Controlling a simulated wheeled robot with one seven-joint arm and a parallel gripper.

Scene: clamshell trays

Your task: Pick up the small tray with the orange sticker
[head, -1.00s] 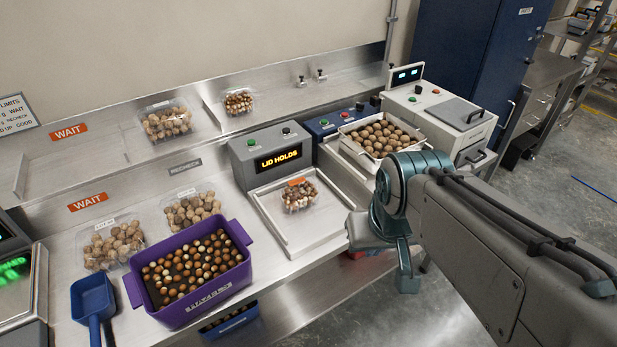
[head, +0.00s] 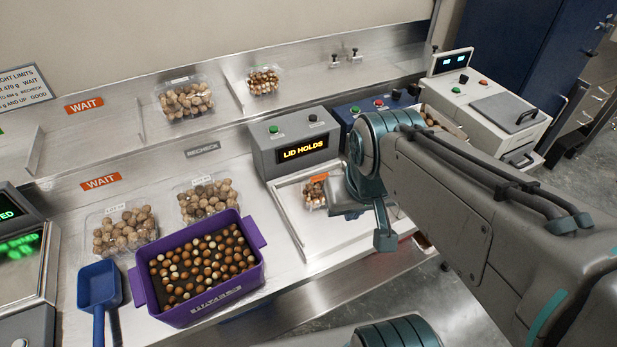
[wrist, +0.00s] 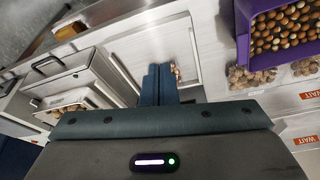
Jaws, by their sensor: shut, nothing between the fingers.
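The small clear tray (head: 313,193) with an orange sticker on its top holds nuts and sits on the metal plate (head: 290,222) in front of the grey "LID HOLDS" box (head: 295,145). My wrist partly covers its right side in the head view. In the wrist view my gripper (wrist: 160,72) is shut and empty, its fingers pointing toward the metal plate. A few nuts of the small tray (wrist: 178,72) show just right of the fingertips; the fingers hide the rest. I cannot tell the height gap between them.
A purple bin (head: 257,270) of nuts stands left of the plate, with a blue scoop (head: 98,290) beside it. Other clear trays sit behind it (head: 125,232) and on the upper shelf (head: 184,101), including a small one (head: 263,81). A white machine (head: 490,110) stands right.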

